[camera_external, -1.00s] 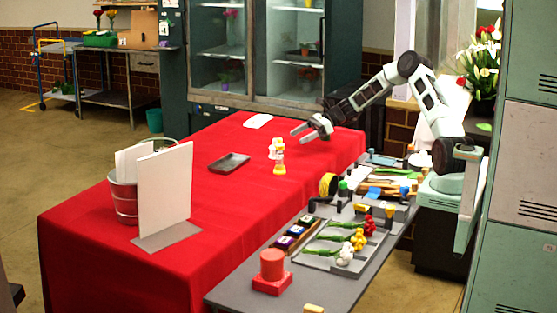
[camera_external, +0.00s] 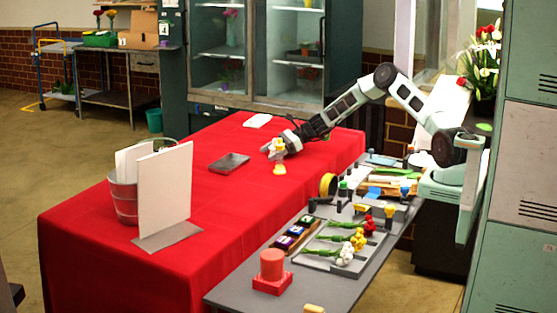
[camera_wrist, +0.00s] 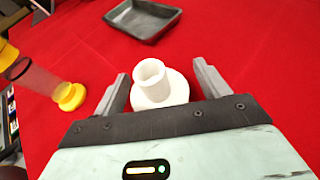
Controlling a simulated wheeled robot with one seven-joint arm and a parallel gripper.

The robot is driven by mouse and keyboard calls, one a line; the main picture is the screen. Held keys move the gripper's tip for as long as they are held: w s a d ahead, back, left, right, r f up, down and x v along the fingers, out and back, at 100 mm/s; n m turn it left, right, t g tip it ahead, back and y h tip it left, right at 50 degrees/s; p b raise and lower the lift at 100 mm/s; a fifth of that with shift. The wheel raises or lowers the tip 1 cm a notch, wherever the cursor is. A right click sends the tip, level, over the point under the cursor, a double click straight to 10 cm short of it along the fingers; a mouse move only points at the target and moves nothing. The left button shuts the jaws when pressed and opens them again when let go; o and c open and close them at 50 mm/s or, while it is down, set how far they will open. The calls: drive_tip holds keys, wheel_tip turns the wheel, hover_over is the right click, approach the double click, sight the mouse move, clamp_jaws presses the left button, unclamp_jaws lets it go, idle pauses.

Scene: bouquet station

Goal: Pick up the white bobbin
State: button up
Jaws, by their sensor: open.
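The white bobbin (camera_wrist: 153,83) stands on the red table between the two fingers of my gripper (camera_wrist: 160,85) in the wrist view. The fingers are apart, one on each side of it, and I see a gap to each finger. The bobbin's lower front part is hidden by my gripper body. In the external view my gripper (camera_external: 277,148) is low over the middle of the red table, and the bobbin is mostly hidden there by the gripper and a yellow-ended item.
A clear item with yellow ends (camera_wrist: 42,75) stands close left of my gripper in the wrist view. A dark shallow tray (camera_wrist: 144,18) lies beyond the bobbin. A white panel (camera_external: 165,190) and a metal bucket (camera_external: 124,200) stand at the table's left. Red cloth (camera_external: 225,215) nearby is clear.

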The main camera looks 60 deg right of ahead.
drive_tip(key=c, duration=1.1)
drive_tip(key=shift+o, duration=0.2)
drive_tip(key=shift+r, duration=0.15)
